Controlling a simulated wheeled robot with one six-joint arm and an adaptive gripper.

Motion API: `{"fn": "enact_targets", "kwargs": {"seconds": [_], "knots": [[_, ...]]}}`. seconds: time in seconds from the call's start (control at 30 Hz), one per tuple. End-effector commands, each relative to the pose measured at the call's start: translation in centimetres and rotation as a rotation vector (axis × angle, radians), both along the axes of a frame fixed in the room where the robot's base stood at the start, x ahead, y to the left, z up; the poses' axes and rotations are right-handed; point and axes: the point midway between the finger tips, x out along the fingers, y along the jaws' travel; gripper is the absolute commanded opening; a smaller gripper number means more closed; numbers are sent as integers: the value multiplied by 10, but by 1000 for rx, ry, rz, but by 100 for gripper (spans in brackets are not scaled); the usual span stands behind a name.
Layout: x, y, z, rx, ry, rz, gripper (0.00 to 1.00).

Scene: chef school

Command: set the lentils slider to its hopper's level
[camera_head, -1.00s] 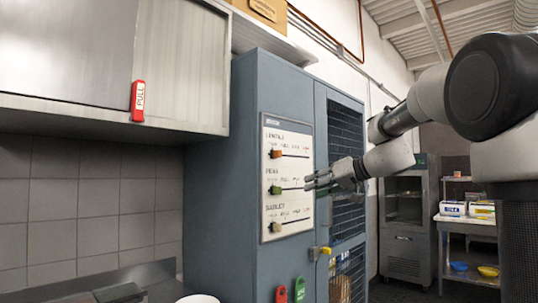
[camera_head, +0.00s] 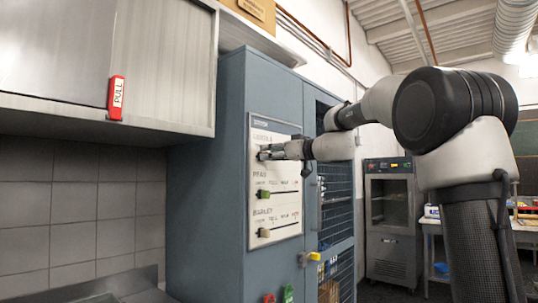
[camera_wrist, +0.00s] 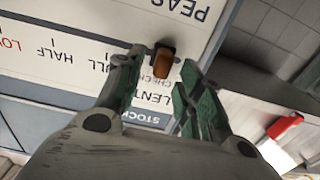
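The white stock board (camera_head: 285,232) on the blue cabinet's front has three slider rows. The top row is lentils; its orange-brown knob (camera_wrist: 163,62) shows in the wrist view, at the CHECK end of the slot, beyond FULL, HALF and LOW. My gripper (camera_wrist: 162,68) is open, with its green-padded fingers on either side of the knob; I cannot tell whether they touch it. In the head view my gripper (camera_head: 264,152) reaches the top row's left end and hides that knob. The green peas knob (camera_head: 263,194) and pale barley knob (camera_head: 263,232) are at left.
The cabinet's mesh door (camera_head: 336,200) is right of the board; the contents at lentils height cannot be made out. A red PULL handle (camera_head: 116,97) hangs from the upper cupboard at left.

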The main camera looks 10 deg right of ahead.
Motion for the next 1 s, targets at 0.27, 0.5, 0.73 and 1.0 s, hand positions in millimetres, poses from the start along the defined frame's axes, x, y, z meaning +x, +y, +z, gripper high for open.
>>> {"fn": "enact_targets", "kwargs": {"seconds": [0.27, 0.5, 0.73, 1.0], "knots": [[12, 8, 0, -1, 1, -1, 38], [11, 8, 0, 0, 1, -1, 21], [11, 8, 0, 0, 1, -1, 0], [27, -12, 0, 1, 1, -5, 0]]}}
